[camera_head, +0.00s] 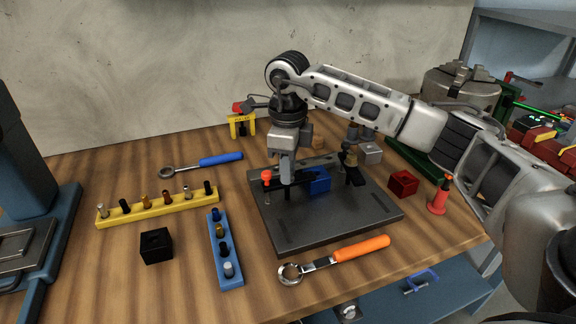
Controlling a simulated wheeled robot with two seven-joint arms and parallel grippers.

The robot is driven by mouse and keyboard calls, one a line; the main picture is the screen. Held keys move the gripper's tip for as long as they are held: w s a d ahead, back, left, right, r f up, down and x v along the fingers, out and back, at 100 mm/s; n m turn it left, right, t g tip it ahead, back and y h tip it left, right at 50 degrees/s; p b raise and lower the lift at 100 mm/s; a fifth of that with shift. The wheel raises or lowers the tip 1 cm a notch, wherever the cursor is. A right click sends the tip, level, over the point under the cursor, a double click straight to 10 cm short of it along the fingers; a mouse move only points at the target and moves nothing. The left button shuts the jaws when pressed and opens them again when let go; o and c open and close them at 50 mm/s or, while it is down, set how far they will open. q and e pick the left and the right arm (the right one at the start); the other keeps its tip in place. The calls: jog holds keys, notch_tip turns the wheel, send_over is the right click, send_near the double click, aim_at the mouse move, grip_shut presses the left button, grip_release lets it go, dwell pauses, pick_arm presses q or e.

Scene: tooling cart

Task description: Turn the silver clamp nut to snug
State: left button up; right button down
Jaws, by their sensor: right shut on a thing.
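The dark fixture plate (330,228) lies on the wooden bench. A blue block (319,184) sits on it. A dark clamp with an orange-red knob (266,175) stands left of the block. A second dark clamp with a brass-coloured part (351,158) stands on the right. My right gripper (287,178) points straight down over the left clamp, just left of the blue block. Its fingers are shut at the clamp's top, where the silver clamp nut is hidden between them. How tight the nut is cannot be seen. My left gripper is out of view.
An orange-handled ratchet wrench (345,252) lies before the plate, a blue-handled one (215,161) behind left. A yellow rack (150,208), a blue rack (222,262) and a black block (155,246) stand left. A red block (403,184) and red bottle (438,199) stand right.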

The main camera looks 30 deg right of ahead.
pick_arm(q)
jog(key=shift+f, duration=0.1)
pick_arm(e)
jog(key=shift+r, duration=0.1)
dwell(0.3)
jog(key=c, duration=1.3)
grip_release()
jog(key=shift+o, duration=0.2)
pick_arm(q)
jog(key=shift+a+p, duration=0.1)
jog(key=shift+p, duration=0.3)
pick_arm(e)
notch_tip(320, 180, up, 16)
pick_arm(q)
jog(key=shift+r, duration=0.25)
